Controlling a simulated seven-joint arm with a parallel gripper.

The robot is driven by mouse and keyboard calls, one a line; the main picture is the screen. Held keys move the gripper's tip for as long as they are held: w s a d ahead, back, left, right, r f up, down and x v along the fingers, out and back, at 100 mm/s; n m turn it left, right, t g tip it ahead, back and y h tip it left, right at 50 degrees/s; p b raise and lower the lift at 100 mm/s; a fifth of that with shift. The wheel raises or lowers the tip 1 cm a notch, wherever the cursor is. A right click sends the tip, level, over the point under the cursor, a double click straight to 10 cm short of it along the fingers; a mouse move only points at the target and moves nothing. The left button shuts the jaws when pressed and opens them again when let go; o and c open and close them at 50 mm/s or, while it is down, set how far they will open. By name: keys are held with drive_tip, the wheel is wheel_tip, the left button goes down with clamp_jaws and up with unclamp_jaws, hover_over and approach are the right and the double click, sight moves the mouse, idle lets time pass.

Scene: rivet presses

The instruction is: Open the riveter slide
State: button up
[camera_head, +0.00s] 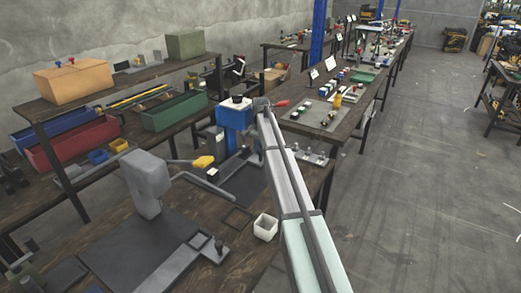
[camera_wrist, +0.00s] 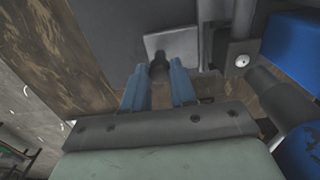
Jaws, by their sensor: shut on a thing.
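The blue riveter (camera_head: 235,116) stands on the workbench in the head view, at the far end of my arm. Its blue body (camera_wrist: 292,42) fills the right edge of the wrist view. The riveter slide shows in the wrist view as a light grey plate (camera_wrist: 178,43) with an upright dark knob (camera_wrist: 158,67). My gripper (camera_wrist: 160,76) has two blue fingers, one on each side of the knob, and is shut on it. In the head view my arm hides the fingers and the knob.
A grey press (camera_head: 148,178) stands nearer on the same bench, with a dark-knobbed slide (camera_head: 220,247) at its front. A small white box (camera_head: 265,227) sits beside my arm. A yellow-handled lever (camera_head: 202,162) lies between the presses. The floor at the right is clear.

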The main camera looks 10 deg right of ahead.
clamp_jaws()
drive_tip(key=s+d, duration=0.9)
drive_tip(key=shift+s+d, duration=0.15)
drive_tip(key=shift+d, duration=0.05)
drive_tip(key=o, duration=0.8)
unclamp_jaws()
wheel_tip(320, 180, up, 14)
